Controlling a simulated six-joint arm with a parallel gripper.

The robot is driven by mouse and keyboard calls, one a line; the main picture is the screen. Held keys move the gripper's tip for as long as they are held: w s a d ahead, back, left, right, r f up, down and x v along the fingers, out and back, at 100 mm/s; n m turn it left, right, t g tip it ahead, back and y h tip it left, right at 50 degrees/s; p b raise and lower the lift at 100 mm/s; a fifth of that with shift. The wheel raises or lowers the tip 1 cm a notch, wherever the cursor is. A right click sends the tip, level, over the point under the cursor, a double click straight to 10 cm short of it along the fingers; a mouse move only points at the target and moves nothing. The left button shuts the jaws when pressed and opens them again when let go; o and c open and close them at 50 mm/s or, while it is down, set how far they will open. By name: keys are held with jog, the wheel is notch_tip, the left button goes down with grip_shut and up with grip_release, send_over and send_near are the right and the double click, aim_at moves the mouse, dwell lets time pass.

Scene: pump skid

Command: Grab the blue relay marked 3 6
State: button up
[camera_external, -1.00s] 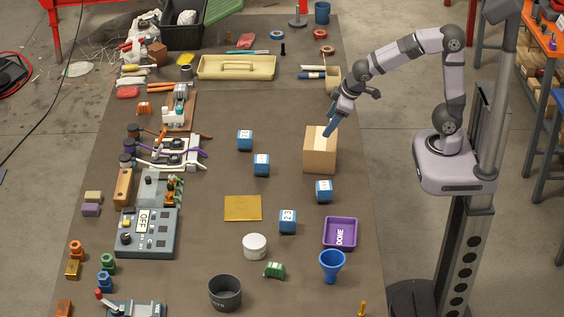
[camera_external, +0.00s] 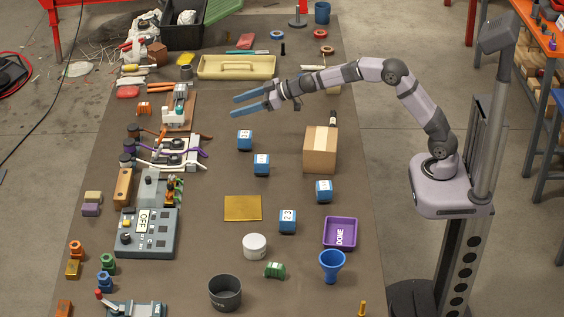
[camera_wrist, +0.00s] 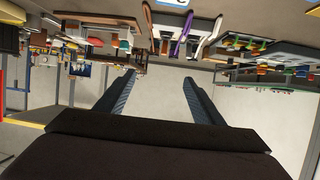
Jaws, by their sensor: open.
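Several blue relays with white labels stand on the brown table. The back one (camera_external: 245,141) has a label that seems to read 3 6, but it is too small to be sure. A second relay (camera_external: 262,165) is just in front of it. A third (camera_external: 324,191) and one that reads 2 3 (camera_external: 288,222) stand further forward on the right. My gripper (camera_external: 236,107) is open and empty, above and behind the back relay, fingers pointing left. In the wrist view my gripper (camera_wrist: 160,76) has its two fingers wide apart with nothing between them.
A cardboard box (camera_external: 320,155) stands right of the relays, with a dark-necked object behind it. A purple DONE tray (camera_external: 341,246) and blue funnel (camera_external: 332,263) are in front. Cable fixtures (camera_external: 170,153) line the left. A yellow plate (camera_external: 243,208) lies flat mid-table.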

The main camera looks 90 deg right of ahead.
send_over(242, 137)
jog(key=d, duration=0.2)
jog(key=shift+a+f, duration=0.15)
jog(key=shift+f, duration=2.85)
jog(key=shift+s+f+b, duration=0.1)
jog(key=shift+f+b, duration=0.4)
jog(key=shift+f, duration=0.9)
notch_tip(242, 137, down, 5)
jog(key=shift+r+b, duration=0.2)
jog(key=shift+b, duration=0.25)
jog(key=shift+w+f+p, duration=0.15)
jog(key=shift+w+p, duration=0.15)
jog(key=shift+w, duration=0.75)
jog(key=shift+w+f, duration=0.2)
jog(key=shift+w, duration=0.2)
jog(key=c, duration=1.2)
